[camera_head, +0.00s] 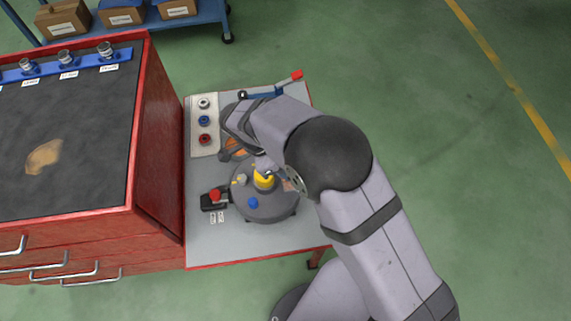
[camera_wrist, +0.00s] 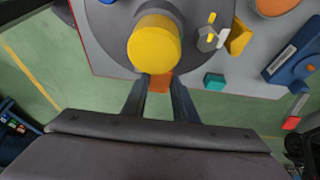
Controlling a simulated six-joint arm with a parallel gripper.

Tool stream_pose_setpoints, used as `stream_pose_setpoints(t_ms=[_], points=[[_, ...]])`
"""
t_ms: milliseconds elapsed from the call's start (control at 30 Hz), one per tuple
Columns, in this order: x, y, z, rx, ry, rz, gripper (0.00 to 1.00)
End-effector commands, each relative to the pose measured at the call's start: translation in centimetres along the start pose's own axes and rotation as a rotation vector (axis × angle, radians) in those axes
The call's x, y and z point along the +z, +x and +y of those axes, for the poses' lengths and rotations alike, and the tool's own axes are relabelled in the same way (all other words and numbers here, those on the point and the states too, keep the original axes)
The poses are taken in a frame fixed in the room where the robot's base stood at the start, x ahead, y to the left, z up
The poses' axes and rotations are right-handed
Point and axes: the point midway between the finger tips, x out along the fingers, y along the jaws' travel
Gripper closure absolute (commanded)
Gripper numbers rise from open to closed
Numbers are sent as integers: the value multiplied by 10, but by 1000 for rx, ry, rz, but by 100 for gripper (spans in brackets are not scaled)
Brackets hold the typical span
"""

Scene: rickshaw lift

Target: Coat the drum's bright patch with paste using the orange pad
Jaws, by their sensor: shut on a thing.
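The grey round drum (camera_head: 275,212) lies on the small grey table, with a yellow cylinder (camera_head: 264,181) near its middle. In the wrist view the drum (camera_wrist: 112,25) shows at the top, and the yellow cylinder (camera_wrist: 154,46) is just beyond my fingertips. My gripper (camera_wrist: 160,88) is shut on the small orange pad (camera_wrist: 160,82), which sits between the fingertips beside the yellow cylinder. I cannot tell whether the pad touches the cylinder or drum. My arm hides the pad in the head view. I cannot make out the bright patch or any paste on it.
A blue tool with a red end (camera_head: 296,75) lies at the table's far edge. A panel with round knobs (camera_head: 204,121) and a red-topped black box (camera_head: 214,197) stand left. A red cabinet (camera_head: 158,150) borders the table.

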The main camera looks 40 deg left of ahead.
Motion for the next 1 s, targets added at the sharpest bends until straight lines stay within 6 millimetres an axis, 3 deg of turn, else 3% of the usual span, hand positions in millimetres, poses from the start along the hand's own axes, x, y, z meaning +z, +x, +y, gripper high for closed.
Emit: stream_pose_setpoints(t_ms=[600, 733, 1000], points=[[0, 1, 58, 0, -1, 1, 95], [-8, -22, 56, -4, 3, -3, 95], [-18, -43, 57, 0, 1, -1, 95]])
